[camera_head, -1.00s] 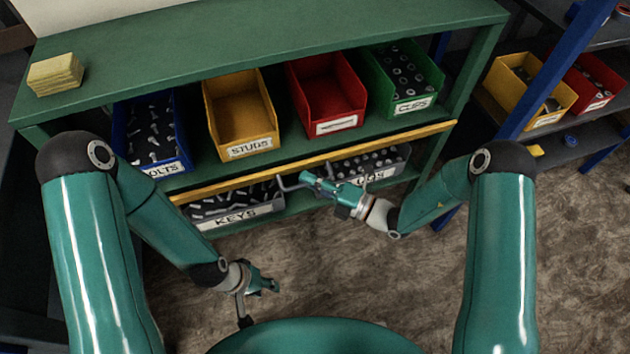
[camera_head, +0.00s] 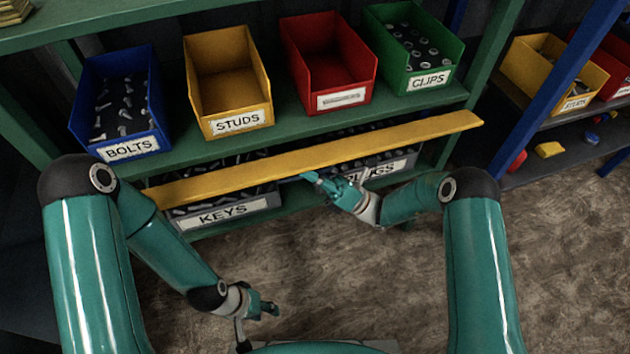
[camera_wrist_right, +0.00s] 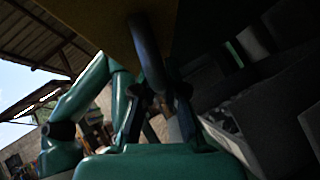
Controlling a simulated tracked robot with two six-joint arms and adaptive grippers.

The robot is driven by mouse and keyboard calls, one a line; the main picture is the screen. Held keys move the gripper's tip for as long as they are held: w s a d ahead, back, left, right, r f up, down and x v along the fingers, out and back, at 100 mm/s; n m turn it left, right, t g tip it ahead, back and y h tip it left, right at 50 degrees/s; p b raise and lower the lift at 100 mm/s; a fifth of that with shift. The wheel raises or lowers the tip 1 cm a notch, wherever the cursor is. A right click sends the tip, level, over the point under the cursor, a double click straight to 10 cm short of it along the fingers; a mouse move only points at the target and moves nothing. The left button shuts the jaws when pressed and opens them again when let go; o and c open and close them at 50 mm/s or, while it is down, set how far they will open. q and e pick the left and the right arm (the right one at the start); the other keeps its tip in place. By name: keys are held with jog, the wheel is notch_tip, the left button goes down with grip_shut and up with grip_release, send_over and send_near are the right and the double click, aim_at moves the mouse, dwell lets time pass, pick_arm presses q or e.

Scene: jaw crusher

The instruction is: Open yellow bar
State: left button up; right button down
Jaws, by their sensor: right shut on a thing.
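The yellow bar (camera_head: 330,155) is a long flat board across the front of the green shelf unit, above the lower grey bins. Its broad face shows in the head view. My right gripper (camera_head: 318,181) is at the bar's lower edge near its middle. In the right wrist view, its fingers (camera_wrist_right: 158,95) are closed around a dark curved handle (camera_wrist_right: 147,45) that hangs from the yellow underside (camera_wrist_right: 100,22). In the head view the gripper and bar hide most of the handle. My left gripper (camera_head: 268,304) is empty and looks open, low over the floor, apart from the bar.
Blue BOLTS (camera_head: 132,150), yellow STUDS (camera_head: 238,122), red (camera_head: 342,97) and green CLIPS (camera_head: 428,80) bins stand above the bar. Grey KEYS (camera_head: 222,214) and PLUGS (camera_head: 385,168) bins sit behind and below it. A blue post (camera_head: 550,95) stands right; the front floor is clear.

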jog(key=n+g, duration=0.1)
jog(key=f+n+g+b, duration=0.1)
jog(key=n+g+b, duration=0.1)
jog(key=shift+a+f+n+g+y, duration=0.2)
jog(key=shift+a+n+g+y, duration=0.1)
jog(key=shift+n+y, duration=0.1)
jog(key=shift+w+n+g+b, duration=0.15)
jog(key=shift+n+g+b, duration=0.55)
jog(key=shift+n, duration=0.2)
jog(key=shift+g, duration=0.3)
jog(key=c, duration=1.2)
grip_release()
jog(key=shift+w+r, duration=0.1)
jog(key=shift+d, duration=0.1)
jog(key=shift+r, duration=0.1)
